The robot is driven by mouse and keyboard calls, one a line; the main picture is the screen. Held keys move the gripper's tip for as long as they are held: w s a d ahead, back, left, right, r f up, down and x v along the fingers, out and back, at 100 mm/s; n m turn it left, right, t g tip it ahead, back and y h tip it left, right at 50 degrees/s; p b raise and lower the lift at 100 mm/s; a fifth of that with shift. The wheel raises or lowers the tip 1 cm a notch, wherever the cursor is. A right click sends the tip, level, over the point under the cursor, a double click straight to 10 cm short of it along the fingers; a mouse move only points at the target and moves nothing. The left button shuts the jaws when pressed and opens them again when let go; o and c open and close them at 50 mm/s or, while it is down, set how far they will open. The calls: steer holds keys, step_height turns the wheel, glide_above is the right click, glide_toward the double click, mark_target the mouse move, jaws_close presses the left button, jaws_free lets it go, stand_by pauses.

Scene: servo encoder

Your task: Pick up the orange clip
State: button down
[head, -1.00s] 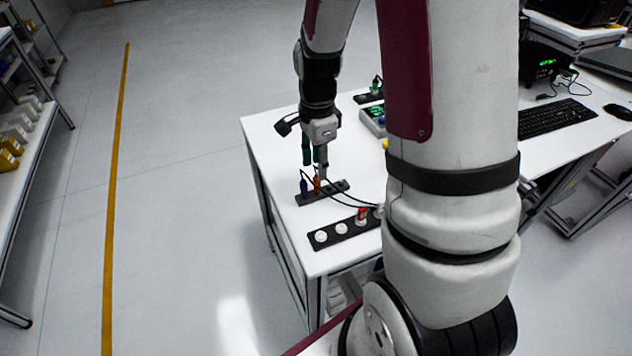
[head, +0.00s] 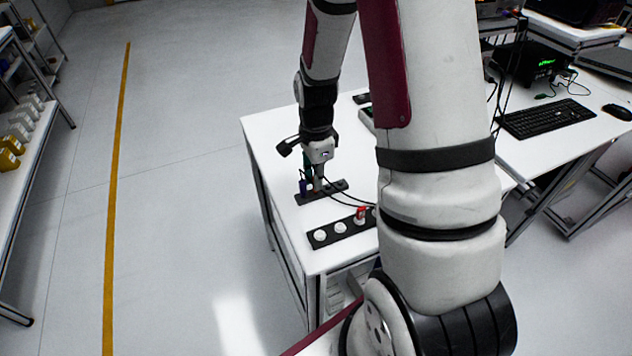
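My gripper (head: 314,180) points straight down over the black strip (head: 334,188) on the white table. Its fingertips are low, at the clip standing on that strip. The orange clip (head: 314,188) is almost wholly hidden by the fingers; only a small reddish bit shows between or beside them. A blue clip (head: 303,188) stands just to the left of the fingers. Whether the fingers touch or grip the orange clip is too small to tell.
A nearer black strip (head: 330,239) holds white round knobs and a red piece (head: 361,214). Thin black cables run from the clips to the right. My own arm hides the table's right part. A keyboard (head: 545,118) lies on the desk at right.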

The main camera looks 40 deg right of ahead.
stand_by(0.3)
steer(key=shift+w+r, duration=0.1)
steer(key=shift+r, duration=0.7)
steer(key=shift+s+r, duration=0.2)
steer(key=shift+r, duration=0.9)
steer(key=s+r+p, duration=0.1)
steer(key=s+p, duration=0.3)
steer(key=s, duration=1.1)
steer(key=shift+s+d+r+p, duration=0.2)
steer(key=shift+s+d+p, duration=0.15)
steer(key=shift+d, duration=0.1)
steer(key=shift+d, duration=0.1)
